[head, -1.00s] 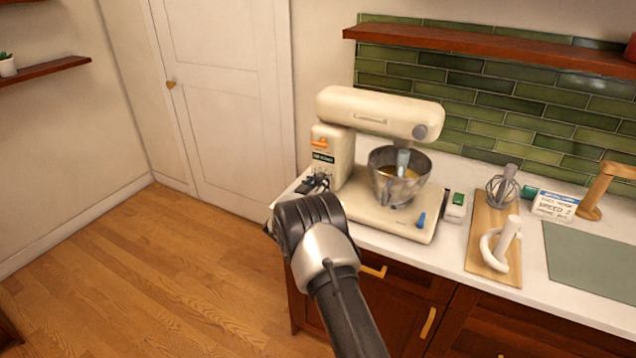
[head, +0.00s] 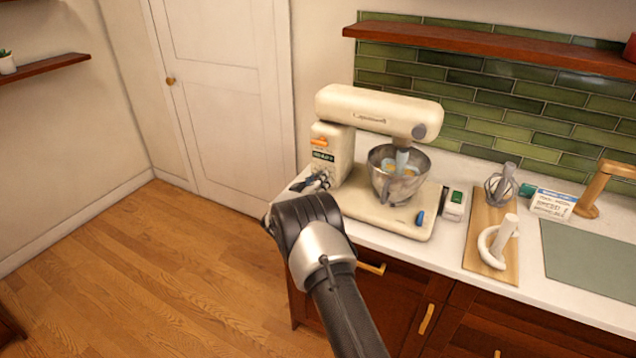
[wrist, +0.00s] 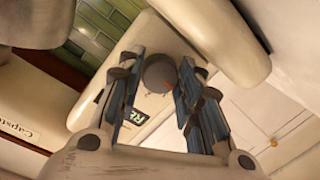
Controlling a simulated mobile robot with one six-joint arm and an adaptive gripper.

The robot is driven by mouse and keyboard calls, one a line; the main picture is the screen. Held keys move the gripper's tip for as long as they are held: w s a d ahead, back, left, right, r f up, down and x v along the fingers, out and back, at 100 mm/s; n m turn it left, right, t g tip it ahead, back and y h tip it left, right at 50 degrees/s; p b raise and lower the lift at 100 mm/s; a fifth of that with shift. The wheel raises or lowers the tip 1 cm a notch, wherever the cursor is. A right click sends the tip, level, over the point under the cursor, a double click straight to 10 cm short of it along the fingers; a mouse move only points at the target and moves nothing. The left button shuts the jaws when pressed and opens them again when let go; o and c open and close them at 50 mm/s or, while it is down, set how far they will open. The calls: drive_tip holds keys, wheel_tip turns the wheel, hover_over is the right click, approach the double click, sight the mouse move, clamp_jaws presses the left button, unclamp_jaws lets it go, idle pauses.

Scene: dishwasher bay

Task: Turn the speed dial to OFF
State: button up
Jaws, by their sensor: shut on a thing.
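A cream stand mixer (head: 365,104) stands on the white counter, with a steel bowl (head: 385,183) under its head and a blue-grey beater in the bowl. The speed dial (wrist: 160,72) is a round dark grey knob with a small red mark, seen in the wrist view. My gripper (wrist: 159,80) is shut on the dial, one blue-padded finger on each side. In the head view my gripper (head: 314,183) is at the lower left of the mixer's column, and the dial cannot be made out there. The dial's setting cannot be read.
An orange lever (head: 319,142) and a small dark label (head: 323,156) are on the column just above my gripper. A wooden board (head: 488,225) with mixer attachments lies to the right. A blue lever (head: 419,217) sits on the mixer's base. Floor at left is clear.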

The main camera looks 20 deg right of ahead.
drive_tip(key=shift+r, duration=0.25)
drive_tip(key=o, duration=0.8)
drive_tip(key=shift+d+f, duration=0.1)
drive_tip(key=shift+f, duration=0.05)
drive_tip(key=v, duration=1.2)
